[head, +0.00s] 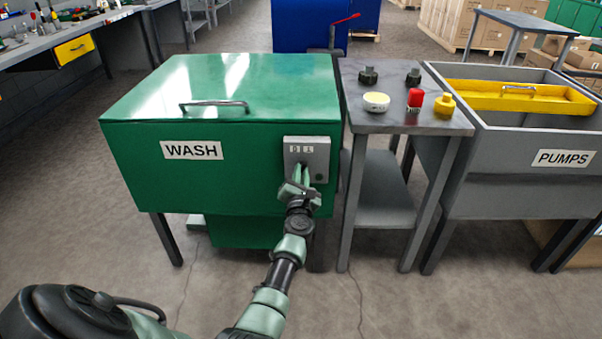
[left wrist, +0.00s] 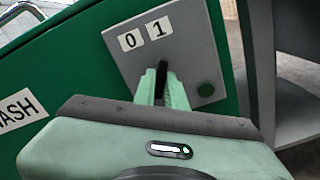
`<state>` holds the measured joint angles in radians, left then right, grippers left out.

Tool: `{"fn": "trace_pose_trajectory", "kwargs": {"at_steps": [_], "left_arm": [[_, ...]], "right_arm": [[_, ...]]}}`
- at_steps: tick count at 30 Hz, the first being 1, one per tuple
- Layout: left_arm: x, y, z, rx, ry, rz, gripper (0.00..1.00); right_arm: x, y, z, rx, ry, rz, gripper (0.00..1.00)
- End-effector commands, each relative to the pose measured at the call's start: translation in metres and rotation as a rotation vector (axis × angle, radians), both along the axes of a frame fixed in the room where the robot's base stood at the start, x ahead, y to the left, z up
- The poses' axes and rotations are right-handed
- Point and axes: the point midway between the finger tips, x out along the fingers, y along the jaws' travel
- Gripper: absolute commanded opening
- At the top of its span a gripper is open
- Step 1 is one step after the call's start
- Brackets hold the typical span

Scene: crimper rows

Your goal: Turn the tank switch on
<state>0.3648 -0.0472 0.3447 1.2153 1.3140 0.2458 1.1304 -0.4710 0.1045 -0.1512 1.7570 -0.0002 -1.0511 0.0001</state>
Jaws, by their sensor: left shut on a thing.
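The green wash tank (head: 225,135) has a WASH label and a grey switch panel (head: 321,150) at the right of its front. In the left wrist view the panel (left wrist: 190,55) carries the marks 0 and 1 and a round green spot at its lower right. A black switch lever (left wrist: 162,73) stands out below the marks. My left gripper (head: 302,171) is at the panel. Its pale green fingers (left wrist: 161,90) are closed around the lever, one on each side. They hide its lower part, and its exact setting is hard to tell. My right gripper is not in view.
A grey side table (head: 375,90) right of the tank holds several small black, yellow and red items. A grey PUMPS bin (head: 500,145) with a yellow tray (head: 525,96) stands farther right. A workbench is at far left. The floor before the tank is open.

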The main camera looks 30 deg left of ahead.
Motion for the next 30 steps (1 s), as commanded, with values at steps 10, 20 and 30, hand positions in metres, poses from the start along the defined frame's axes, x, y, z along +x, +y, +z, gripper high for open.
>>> {"fn": "trace_pose_trajectory", "kwargs": {"at_steps": [10,20,30], "left_arm": [[0.000,0.001,0.000,0.005,0.002,0.001,0.31],[-0.001,0.000,0.000,0.002,0.001,0.001,0.34],[-0.041,-0.025,0.000,0.001,0.003,0.000,0.34]], "right_arm": [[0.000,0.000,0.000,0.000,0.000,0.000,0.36],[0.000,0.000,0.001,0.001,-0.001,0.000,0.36],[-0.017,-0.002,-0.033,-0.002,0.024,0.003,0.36]]}}
